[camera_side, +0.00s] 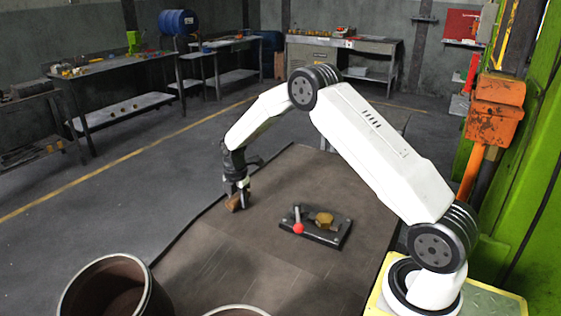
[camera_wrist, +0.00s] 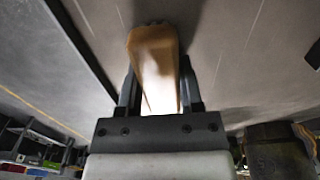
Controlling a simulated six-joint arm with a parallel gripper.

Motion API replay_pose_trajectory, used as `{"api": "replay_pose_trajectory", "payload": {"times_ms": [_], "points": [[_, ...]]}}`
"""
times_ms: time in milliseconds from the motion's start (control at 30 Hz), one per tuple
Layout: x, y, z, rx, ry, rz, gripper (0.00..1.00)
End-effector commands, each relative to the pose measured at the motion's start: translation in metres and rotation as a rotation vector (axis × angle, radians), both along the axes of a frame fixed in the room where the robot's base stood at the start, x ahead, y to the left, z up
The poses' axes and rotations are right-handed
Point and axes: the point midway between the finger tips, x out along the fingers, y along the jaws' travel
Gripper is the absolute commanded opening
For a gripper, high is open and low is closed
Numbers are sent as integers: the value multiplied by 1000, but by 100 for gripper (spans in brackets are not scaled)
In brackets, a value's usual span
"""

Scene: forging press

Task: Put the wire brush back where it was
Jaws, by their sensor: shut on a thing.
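In the side view, my gripper (camera_side: 239,187) points down near the table's left edge. It is shut on the wire brush (camera_side: 233,203), whose brown wooden end shows just below the fingers, close to the table top. In the wrist view, my gripper (camera_wrist: 158,95) has a dark finger on each side of the wire brush (camera_wrist: 152,42). The brush's wooden body runs away from the camera between the fingers. Its bristles are not clearly visible. I cannot tell whether the brush touches the table.
The brown worktable (camera_side: 215,245) is mostly clear. A black fixture (camera_side: 328,237) with a red-knobbed lever (camera_side: 298,228) and a brass-coloured hex part (camera_side: 324,218) sits right of my gripper. A round brown bin (camera_side: 105,290) stands at front left. The green press (camera_side: 530,150) is at right.

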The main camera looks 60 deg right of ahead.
Motion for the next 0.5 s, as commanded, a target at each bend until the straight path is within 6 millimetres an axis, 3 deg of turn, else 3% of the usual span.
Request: {"api": "replay_pose_trajectory", "payload": {"times_ms": [133, 167, 233, 267, 500], "points": [[0, 0, -3, 0, 0, 0, 0], [0, 0, -3, 0, 0, 0, 56], [0, 0, -3, 0, 0, 0, 78], [0, 0, -3, 0, 0, 0, 82], [0, 0, -3, 0, 0, 0, 82]]}}
